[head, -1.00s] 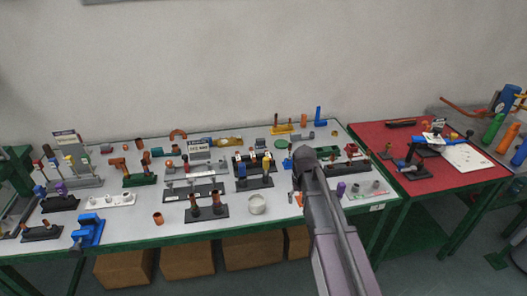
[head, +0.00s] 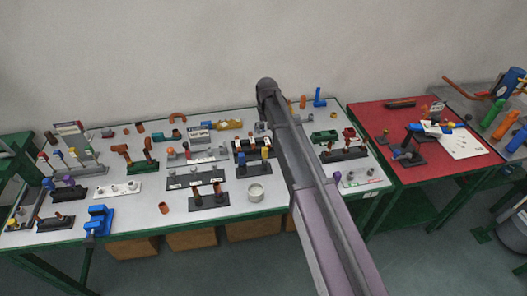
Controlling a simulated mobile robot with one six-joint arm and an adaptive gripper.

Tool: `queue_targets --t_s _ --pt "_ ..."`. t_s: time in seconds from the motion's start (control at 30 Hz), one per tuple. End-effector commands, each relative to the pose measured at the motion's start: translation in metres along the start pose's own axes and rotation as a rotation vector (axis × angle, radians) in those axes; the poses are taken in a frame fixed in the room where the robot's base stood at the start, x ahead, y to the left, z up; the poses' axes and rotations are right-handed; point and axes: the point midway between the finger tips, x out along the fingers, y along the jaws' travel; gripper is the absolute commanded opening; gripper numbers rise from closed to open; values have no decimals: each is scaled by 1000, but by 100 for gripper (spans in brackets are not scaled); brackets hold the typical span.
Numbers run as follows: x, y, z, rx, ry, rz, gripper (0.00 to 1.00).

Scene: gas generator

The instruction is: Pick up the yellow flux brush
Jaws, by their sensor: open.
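I cannot tell for certain which item is the yellow flux brush. A dark stand (head: 253,170) near the middle of the bench holds an upright blue piece (head: 241,159) and an upright yellow piece (head: 265,154). A grey rack at the left (head: 83,172) also holds several thin upright tools with red, blue and yellow parts, too small to tell apart. My arm reaches from the lower right across the bench to its back edge. My gripper does not show; only arm links are visible, and they hide part of the bench's right half.
The grey bench (head: 140,216) is crowded with small stands and fittings. A white cup (head: 255,192), a blue clamp (head: 98,220) and a green block (head: 323,137) stand on it. A red-topped table (head: 388,121) is at the right. Cardboard boxes (head: 192,239) sit underneath.

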Motion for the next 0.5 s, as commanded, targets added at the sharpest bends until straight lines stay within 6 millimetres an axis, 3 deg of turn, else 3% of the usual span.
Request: queue_targets --t_s 0.5 --pt "12 -6 0 -8 0 0 74"
